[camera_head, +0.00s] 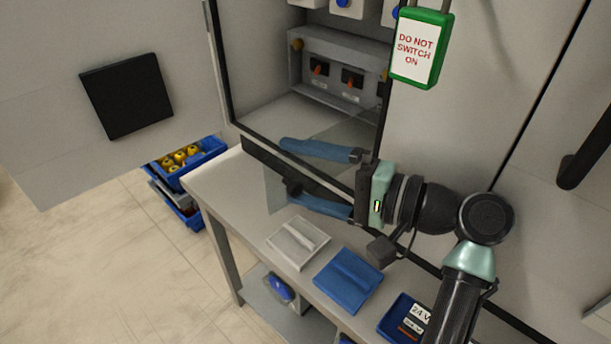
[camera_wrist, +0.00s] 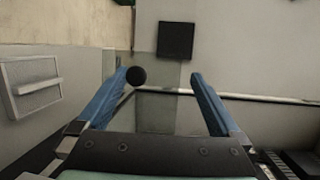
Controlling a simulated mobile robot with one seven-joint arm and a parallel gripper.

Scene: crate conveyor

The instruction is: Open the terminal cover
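The terminal cover looks like a clear, tinted panel (camera_head: 280,190) at the cabinet's lower front edge; it also shows in the wrist view (camera_wrist: 160,112). A round black knob (camera_wrist: 136,76) shows in the wrist view, close beside the inner side of the left finger; I cannot tell whether they touch. My gripper (camera_head: 288,166) has two blue fingers spread wide apart, with nothing clasped between them. In the wrist view the fingers (camera_wrist: 160,75) reach over the panel. The fingers and wrist hide part of the panel in the head view.
The cabinet door (camera_head: 185,60) with a black square stands open at left. A green "do not switch on" tag (camera_head: 420,50) hangs at upper right. The bench (camera_head: 225,185) holds a grey handled plate (camera_head: 298,242), a blue one (camera_head: 348,280) and a blue tray (camera_head: 390,323).

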